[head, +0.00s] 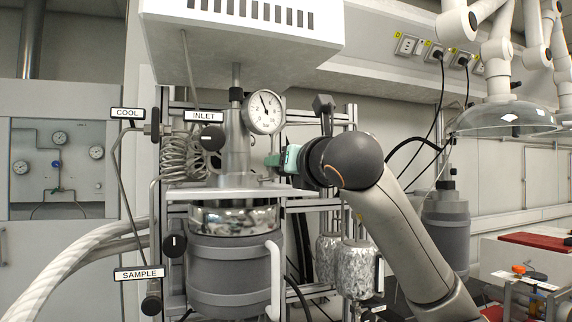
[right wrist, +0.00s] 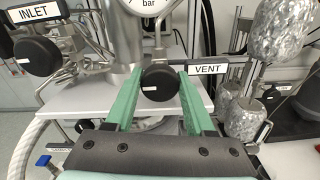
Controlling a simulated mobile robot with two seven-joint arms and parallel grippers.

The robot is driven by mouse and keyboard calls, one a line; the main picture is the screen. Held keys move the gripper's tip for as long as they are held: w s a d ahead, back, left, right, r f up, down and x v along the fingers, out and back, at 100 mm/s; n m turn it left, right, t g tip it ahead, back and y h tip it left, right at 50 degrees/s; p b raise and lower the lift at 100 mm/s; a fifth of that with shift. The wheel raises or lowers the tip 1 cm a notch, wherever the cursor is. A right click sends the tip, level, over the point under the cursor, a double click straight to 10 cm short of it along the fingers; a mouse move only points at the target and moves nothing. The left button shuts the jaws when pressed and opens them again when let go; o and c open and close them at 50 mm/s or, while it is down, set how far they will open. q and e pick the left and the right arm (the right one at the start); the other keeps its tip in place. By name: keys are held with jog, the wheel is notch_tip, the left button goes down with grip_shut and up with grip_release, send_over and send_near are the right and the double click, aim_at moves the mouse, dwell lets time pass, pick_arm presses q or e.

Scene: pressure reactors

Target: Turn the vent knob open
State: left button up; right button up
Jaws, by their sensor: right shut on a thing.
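The vent knob (right wrist: 159,84) is round and black with a small white mark, beside the VENT label (right wrist: 207,69) in the right wrist view. In the head view the knob is hidden by my right gripper (head: 285,160). The gripper's green fingers (right wrist: 161,78) lie on either side of the knob and are shut on it. The white mark points to the left in the right wrist view. My left gripper is not in view.
The pressure gauge (head: 264,112) is just above the gripper. The inlet knob (head: 208,138) and sample knob (head: 152,305) are to the left. A glass dome (head: 508,118) is at the right.

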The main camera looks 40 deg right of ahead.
grip_shut()
jog(key=n, duration=0.4)
jog(key=shift+r+p, duration=0.1)
jog(key=shift+p, duration=0.25)
jog(key=n, duration=0.5)
jog(key=shift+p, duration=0.4)
jog(key=n, duration=0.4)
jog(key=shift+a+n+p, duration=0.1)
jog(key=shift+n+p, duration=0.2)
jog(key=shift+p, duration=0.1)
jog(key=shift+n+p, duration=0.4)
jog(key=shift+n, duration=1.7)
jog(key=o, duration=1.2)
grip_release()
jog(key=shift+c, duration=0.2)
